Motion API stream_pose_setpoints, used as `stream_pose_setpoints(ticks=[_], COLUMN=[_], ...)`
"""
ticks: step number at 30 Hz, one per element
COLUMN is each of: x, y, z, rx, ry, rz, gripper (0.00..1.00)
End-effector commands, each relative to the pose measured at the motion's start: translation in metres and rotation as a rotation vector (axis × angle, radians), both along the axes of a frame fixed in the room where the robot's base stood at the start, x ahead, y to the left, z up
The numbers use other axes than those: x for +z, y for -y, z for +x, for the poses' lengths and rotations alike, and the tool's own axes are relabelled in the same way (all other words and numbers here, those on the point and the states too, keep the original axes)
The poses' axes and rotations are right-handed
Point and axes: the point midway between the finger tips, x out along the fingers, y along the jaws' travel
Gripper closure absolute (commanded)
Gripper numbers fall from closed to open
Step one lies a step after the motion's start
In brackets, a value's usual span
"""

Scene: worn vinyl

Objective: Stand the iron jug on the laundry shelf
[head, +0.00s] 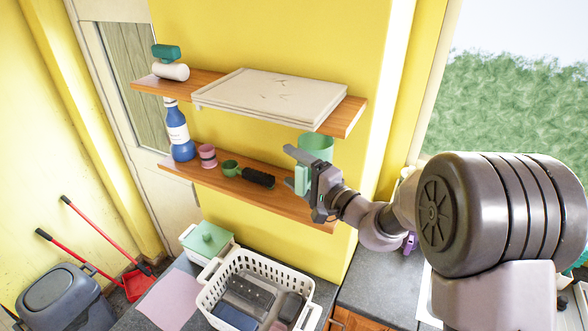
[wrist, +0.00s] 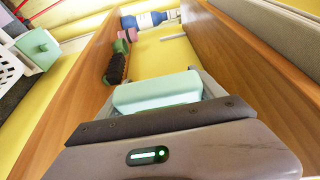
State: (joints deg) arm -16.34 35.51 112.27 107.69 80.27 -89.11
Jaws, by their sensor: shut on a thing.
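The mint-green jug (head: 316,147) is at the right end of the space between two wooden wall shelves. My gripper (head: 292,168) reaches in from the right and is shut on it. In the wrist view the jug (wrist: 157,92) shows as a pale green rounded block between the fingers. The lower shelf (head: 285,203) is below it and the upper shelf (head: 343,118) above; the lower shelf (wrist: 72,118) is at left in the wrist view. My gripper hides part of the jug. I cannot tell whether its base touches the lower shelf.
On the lower shelf stand a blue bottle (head: 178,138), a pink cup (head: 207,155), a green cup (head: 230,168) and a black brush (head: 258,177), the nearest to the jug. A pale flat box (head: 270,98) lies on the upper shelf. A white basket (head: 213,296) stands on the counter below.

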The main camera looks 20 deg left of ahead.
Motion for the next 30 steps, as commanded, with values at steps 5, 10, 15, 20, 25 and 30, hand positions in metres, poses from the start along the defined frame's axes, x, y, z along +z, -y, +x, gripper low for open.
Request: stream_pose_setpoints(ticks=[5,10,15,20,25,30], x=[-0.005,-0.026,-0.045,-0.058,-0.059,-0.058], y=[0.000,0.000,0.000,0.000,0.000,0.000], z=[-0.001,0.000,0.000,0.000,0.000,0.000], rx=[-0.001,-0.001,-0.001,-0.001,-0.002,-0.002], ry=[0.001,0.001,0.001,0.000,0.000,0.000], rz=[0.002,0.000,0.002,0.002,0.001,0.001], gripper=[0.93,0.93,0.93,0.93,0.93,0.93])
